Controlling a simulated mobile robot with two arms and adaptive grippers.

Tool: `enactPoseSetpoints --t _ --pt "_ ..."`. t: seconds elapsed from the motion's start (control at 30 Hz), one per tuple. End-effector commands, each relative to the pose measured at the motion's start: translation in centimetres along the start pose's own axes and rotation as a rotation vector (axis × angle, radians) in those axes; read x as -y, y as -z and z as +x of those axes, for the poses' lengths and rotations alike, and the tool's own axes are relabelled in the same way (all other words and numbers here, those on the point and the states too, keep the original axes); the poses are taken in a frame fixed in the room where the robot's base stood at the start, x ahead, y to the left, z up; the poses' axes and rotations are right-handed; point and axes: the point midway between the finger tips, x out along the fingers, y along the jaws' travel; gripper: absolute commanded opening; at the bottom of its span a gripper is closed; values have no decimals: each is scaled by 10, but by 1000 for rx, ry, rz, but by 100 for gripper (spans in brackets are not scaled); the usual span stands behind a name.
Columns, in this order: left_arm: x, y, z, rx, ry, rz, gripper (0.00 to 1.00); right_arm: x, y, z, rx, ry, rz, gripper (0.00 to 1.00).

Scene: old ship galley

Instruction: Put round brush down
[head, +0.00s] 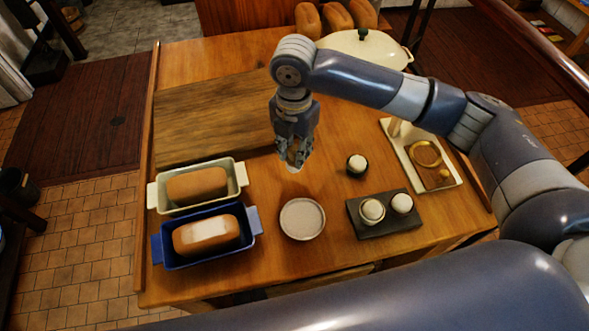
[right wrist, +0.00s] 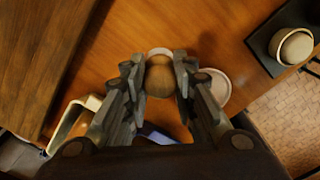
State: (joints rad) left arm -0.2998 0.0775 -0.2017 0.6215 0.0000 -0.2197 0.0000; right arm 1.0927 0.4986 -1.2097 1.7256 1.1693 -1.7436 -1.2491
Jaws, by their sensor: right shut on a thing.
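My right gripper (head: 296,152) points down above the wooden table, behind the small white dish (head: 302,219) in the head view. It is shut on the round brush; a pale tip of the brush (head: 293,168) shows under the fingers. In the right wrist view, the brush's brown rounded wooden top (right wrist: 160,80) with a pale rim sits between the fingertips (right wrist: 160,75). The dish (right wrist: 218,88) is partly hidden behind the right finger there. From these views I cannot tell whether the brush touches the table. My left gripper is not in view.
A dark tray (head: 390,229) holds two pale round things; a dark cup (head: 357,171) with a white ball stands behind it. Blue (head: 212,262) and cream (head: 200,207) loaf pans are left, a cutting board (head: 210,120) behind. A tray (head: 440,180) with a brass ring is right.

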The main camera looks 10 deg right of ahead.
Motion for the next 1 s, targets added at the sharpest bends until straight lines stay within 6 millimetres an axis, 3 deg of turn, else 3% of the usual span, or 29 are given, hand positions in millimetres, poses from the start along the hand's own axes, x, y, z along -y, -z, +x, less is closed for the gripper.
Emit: enactPoseSetpoints --t 0.1,0.53,0.9,0.93,1.0 --pt "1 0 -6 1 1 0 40 1 0 19 0 2 1 6" --pt "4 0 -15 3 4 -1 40 0 0 65 0 0 2 6" --pt "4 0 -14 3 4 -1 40 0 0 71 1 -1 1 6" --pt "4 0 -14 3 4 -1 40 0 0 71 1 -2 1 29" --pt "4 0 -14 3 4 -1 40 0 0 71 1 -2 1 45"
